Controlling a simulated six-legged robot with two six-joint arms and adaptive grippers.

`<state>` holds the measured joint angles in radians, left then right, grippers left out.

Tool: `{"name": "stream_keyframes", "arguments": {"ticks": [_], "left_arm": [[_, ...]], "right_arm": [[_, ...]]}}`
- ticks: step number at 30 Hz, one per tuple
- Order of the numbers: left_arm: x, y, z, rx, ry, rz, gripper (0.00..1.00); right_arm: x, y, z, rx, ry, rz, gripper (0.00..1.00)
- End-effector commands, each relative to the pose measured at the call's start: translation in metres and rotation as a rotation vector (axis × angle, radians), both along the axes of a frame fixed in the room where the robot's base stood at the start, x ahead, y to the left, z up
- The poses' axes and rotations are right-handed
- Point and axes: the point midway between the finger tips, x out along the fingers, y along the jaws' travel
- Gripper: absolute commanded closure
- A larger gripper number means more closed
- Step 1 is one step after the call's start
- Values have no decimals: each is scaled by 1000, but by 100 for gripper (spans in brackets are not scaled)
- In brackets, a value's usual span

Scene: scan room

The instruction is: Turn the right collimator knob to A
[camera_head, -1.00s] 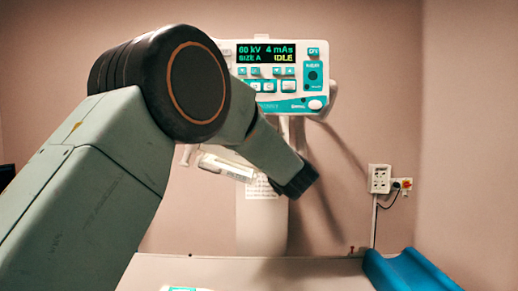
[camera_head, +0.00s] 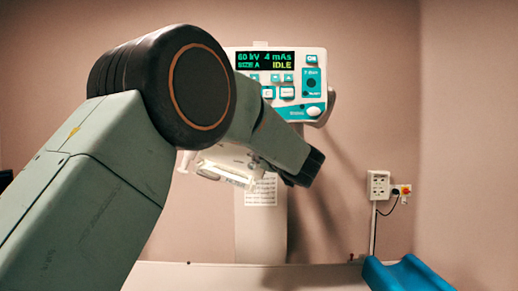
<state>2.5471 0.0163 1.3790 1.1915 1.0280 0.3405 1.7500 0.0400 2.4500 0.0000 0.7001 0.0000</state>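The x-ray unit's control panel (camera_head: 283,86) faces me at upper middle. Its display (camera_head: 265,60) reads 60 kV, 4 mAs, SIZE A and IDLE. A white oval button or knob (camera_head: 314,111) sits at its lower right. Below, a pale housing with a clear part (camera_head: 222,172) is partly covered by my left arm; this may be the collimator. I cannot make out the right collimator knob. My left arm crosses from the lower left, and its dark far end (camera_head: 305,168) is in front of the unit, below the panel. No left gripper fingers show. My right gripper is out of view.
The unit's white column (camera_head: 262,225) stands behind a pale tabletop (camera_head: 250,277). A blue padded piece (camera_head: 408,274) lies at the lower right. A wall socket (camera_head: 379,185) with a plug and cord is at right. The space between column and socket looks clear.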

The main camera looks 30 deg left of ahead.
Motion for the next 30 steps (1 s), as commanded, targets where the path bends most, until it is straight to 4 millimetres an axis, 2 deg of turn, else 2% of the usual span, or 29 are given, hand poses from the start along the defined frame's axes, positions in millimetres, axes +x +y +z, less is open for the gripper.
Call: {"name": "stream_keyframes", "arguments": {"ticks": [6,7,15,25,30], "left_arm": [[0,0,-1,0,1,1,97],[0,0,-1,0,1,1,65],[0,0,-1,0,1,1,43],[-1,-2,0,1,0,0,43],[-14,-19,-1,3,1,-1,43]], "right_arm": [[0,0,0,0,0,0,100],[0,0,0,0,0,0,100],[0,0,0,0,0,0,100],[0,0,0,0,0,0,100],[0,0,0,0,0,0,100]]}}
